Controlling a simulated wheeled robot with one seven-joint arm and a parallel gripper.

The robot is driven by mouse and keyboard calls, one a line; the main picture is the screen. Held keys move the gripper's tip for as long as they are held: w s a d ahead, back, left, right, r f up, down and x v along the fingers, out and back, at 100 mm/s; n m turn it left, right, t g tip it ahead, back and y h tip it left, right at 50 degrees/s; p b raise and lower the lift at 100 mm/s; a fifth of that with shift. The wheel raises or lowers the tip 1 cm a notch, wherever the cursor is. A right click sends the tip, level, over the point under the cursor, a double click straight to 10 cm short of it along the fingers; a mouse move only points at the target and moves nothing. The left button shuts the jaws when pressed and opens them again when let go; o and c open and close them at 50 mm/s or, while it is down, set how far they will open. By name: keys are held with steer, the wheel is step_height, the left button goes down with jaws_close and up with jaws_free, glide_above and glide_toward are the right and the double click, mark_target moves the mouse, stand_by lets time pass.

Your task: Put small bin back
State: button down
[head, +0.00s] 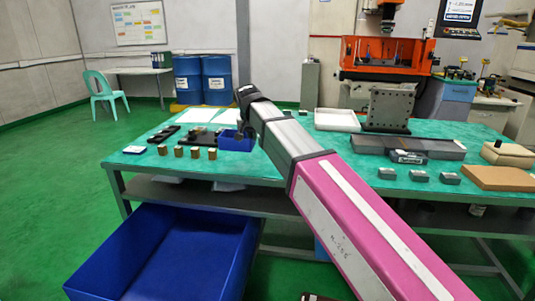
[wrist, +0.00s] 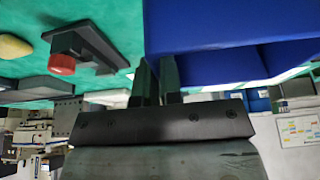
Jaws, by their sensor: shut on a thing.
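The small bin (head: 233,142) is blue and shows at the middle of the green-topped table, partly hidden by the end of my arm. In the wrist view the blue bin (wrist: 225,65) fills the upper right, close to the camera. My gripper (wrist: 157,75) is shut on the bin, its two dark fingers at the bin's left edge. In the head view the fingertips are hard to make out at the end of my arm. I cannot tell whether the bin rests on the table or is just above it.
Several small brass-coloured blocks (head: 179,151) stand near the table's front left. A white tray (head: 337,120) and a grey perforated block (head: 389,109) stand to the right. A large blue bin (head: 188,252) is in front of the table. A red-knobbed fixture (wrist: 62,64) shows beside the gripper.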

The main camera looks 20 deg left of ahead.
steer(key=w+d+f, duration=0.4)
steer(key=w+d, duration=0.1)
steer(key=shift+d+f, duration=0.1)
steer(key=shift+f, duration=2.05)
steer(key=shift+f, duration=0.1)
steer(key=c, duration=1.3)
jaws_free()
steer(key=v, duration=1.2)
